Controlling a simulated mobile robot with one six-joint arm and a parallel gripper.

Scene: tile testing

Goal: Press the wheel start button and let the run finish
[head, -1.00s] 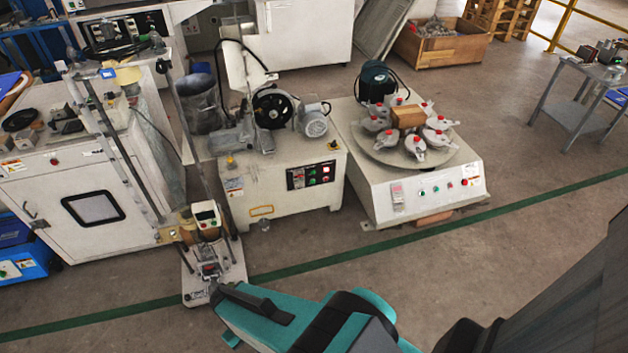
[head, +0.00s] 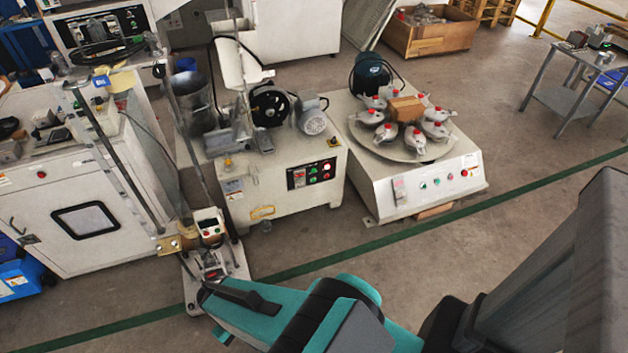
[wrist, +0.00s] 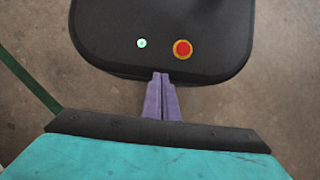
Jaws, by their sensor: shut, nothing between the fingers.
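The wheel machine (head: 216,159) is a white cabinet in the middle of the head view. A dark round wheel (head: 270,106) sits on top beside a grey motor. Its black control panel (head: 311,174) on the front has small red and green buttons; their labels are too small to read. My gripper (wrist: 160,78) is shut and empty in the wrist view, its purple fingers together. It is over floor and a dark rounded surface with a green button and a red one, possibly part of my own base. The wheel machine is not in the wrist view.
Right of it stands a white turntable machine (head: 372,186) with red-capped clamps and its own front buttons. A tall stand on a white base plate (head: 240,262) is front left, with a white cabinet (head: 40,215) behind. Floor (head: 400,262) in front is clear, crossed by a green line.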

